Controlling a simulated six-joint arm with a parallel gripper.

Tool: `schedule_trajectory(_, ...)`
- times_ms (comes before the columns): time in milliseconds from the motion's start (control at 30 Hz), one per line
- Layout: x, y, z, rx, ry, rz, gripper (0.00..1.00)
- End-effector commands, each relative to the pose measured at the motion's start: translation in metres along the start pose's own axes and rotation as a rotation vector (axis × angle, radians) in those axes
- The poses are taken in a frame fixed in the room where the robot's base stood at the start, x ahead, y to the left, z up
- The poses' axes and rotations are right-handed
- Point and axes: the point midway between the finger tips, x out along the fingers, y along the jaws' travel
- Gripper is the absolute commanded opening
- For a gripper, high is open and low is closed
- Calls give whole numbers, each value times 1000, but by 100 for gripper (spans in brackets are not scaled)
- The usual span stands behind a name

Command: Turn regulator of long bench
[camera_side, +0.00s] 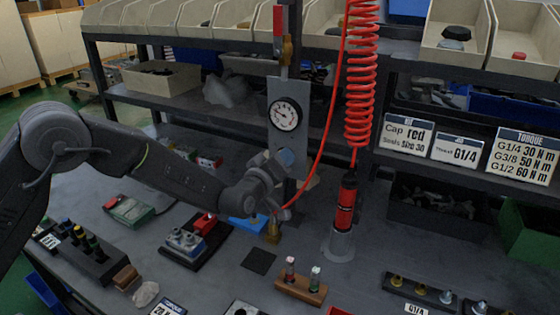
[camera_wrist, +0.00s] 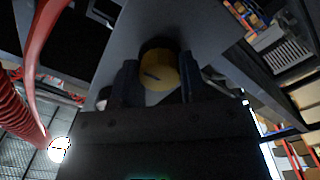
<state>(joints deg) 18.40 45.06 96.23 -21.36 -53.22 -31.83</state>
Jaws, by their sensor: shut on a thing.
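The regulator knob (camera_wrist: 160,72) is a yellow-brown round cap with a dark line on its face, seen between my gripper's fingers in the wrist view. It sits against the grey panel (camera_wrist: 110,40), which also shows in the side view (camera_side: 310,95) with a white round gauge (camera_side: 285,114) on it. My gripper (camera_side: 284,160) reaches the lower part of this panel, and its two dark fingers (camera_wrist: 159,82) are shut on the knob from both sides. In the side view my gripper hides the knob.
A red coiled hose (camera_side: 360,75) hangs right of the panel above a red and black tool (camera_side: 346,203) in a grey holder. A thin red hose (camera_side: 326,140) curves close to my gripper. Valve blocks (camera_side: 186,242) and a wooden block (camera_side: 301,285) stand on the bench below.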

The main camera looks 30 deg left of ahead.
Motion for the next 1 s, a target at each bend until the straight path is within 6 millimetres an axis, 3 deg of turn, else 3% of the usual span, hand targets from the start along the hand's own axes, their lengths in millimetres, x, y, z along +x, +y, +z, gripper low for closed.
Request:
schedule_trajectory(467, 0, 0, 0, 77, 0, -1, 15)
schedule_trajectory(1000, 0, 1, -1, 536, -6, -9, 15)
